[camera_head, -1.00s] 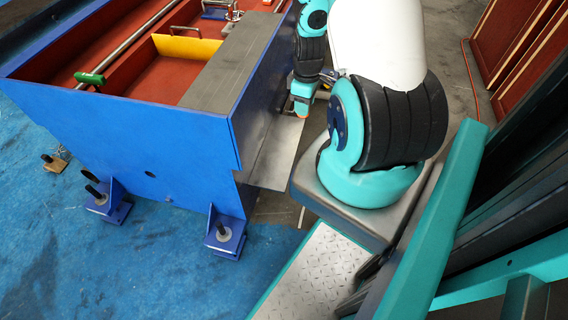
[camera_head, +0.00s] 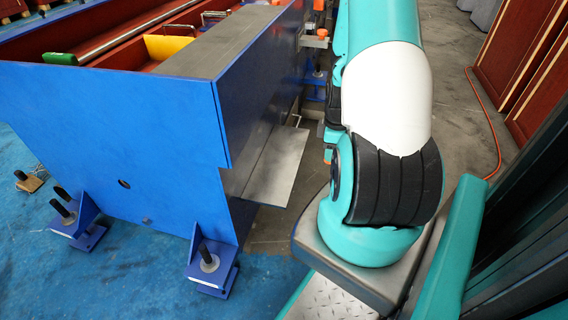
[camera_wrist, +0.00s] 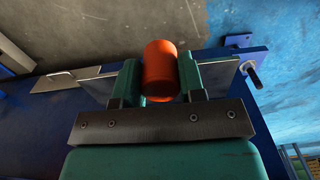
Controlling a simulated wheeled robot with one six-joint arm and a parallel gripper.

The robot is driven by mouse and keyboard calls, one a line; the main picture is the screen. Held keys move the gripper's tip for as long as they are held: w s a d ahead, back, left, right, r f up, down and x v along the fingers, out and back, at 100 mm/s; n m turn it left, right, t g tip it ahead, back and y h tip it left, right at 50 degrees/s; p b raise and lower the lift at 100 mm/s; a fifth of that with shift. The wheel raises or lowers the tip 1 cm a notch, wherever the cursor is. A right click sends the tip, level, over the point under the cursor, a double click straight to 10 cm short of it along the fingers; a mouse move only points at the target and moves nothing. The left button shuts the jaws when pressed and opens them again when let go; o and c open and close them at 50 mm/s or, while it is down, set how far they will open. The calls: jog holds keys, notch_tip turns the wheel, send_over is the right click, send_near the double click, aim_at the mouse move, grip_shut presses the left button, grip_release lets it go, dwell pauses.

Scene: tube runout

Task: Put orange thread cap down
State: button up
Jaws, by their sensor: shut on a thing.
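The orange thread cap (camera_wrist: 160,68) shows in the wrist view as a short orange cylinder. My gripper (camera_wrist: 160,82) is shut on it, with one teal finger on each side. Behind the cap in that view lie the blue frame of the machine and a grey surface; I cannot tell if the cap touches either.
The blue machine (camera_head: 120,130) stands left of my arm, with a grey metal shelf (camera_head: 277,165) jutting from its side. Its top holds a yellow plate (camera_head: 168,46) and a green-handled rod (camera_head: 60,58). Blue feet (camera_head: 212,267) stand on the floor. An orange cable (camera_head: 492,130) lies at right.

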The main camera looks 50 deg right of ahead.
jog(key=w+a+f+b, duration=0.1)
jog(key=w+a+b, duration=0.45)
jog(key=w, duration=0.75)
notch_tip(320, 180, down, 6)
jog(key=b, duration=0.3)
jog(key=shift+s+d+f, duration=0.1)
jog(key=shift+f, duration=0.1)
jog(key=shift+w+b, duration=0.2)
jog(key=shift+b, duration=0.35)
jog(key=shift+r, duration=0.2)
jog(key=shift+f, duration=0.1)
jog(key=o, duration=0.9)
jog(key=shift+o, duration=0.2)
